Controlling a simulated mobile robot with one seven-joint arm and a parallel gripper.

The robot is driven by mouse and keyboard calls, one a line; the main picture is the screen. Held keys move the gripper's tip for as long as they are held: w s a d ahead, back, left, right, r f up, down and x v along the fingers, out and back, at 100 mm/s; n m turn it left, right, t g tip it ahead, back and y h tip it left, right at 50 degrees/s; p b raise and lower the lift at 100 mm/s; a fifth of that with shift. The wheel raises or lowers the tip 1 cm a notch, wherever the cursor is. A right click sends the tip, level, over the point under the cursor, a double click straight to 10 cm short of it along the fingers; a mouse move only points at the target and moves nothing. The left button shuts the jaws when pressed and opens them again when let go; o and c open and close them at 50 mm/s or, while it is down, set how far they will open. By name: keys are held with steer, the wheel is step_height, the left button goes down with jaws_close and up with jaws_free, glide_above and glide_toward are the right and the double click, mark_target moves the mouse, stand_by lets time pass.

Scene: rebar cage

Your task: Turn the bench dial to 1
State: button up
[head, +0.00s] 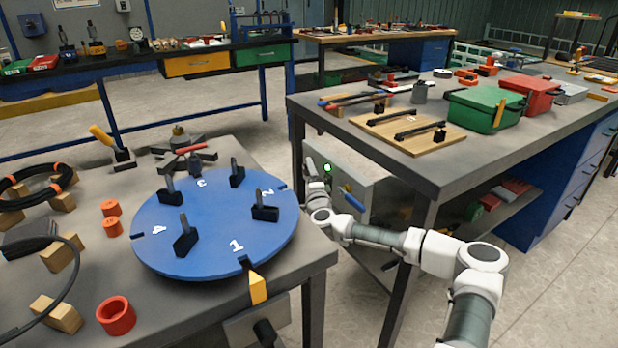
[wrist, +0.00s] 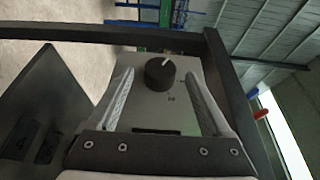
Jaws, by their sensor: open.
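A black round knob (wrist: 160,73) with a white pointer line stands on a grey panel (wrist: 150,104) in the wrist view. The line points up and right in that picture; small marks beside the knob are unreadable. My gripper (wrist: 159,76) is open, its fingers appearing on either side of the knob; contact is not visible. In the head view, my arm's end is beside a grey box (head: 348,172) with a green light. A blue disc (head: 205,222) numbered 1 to 4 lies on the left bench. Its 1 is near a yellow pointer (head: 258,288).
The disc carries several black clamps. The left bench (head: 190,314) also holds red rings, wooden blocks and cables. Another black knob (head: 265,332) shows below its front edge. The right bench (head: 420,170) stands close beside my arm, carrying a green case (head: 485,108).

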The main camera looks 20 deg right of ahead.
steer(key=shift+w+d, duration=0.1)
steer(key=shift+w, duration=0.35)
jaws_close()
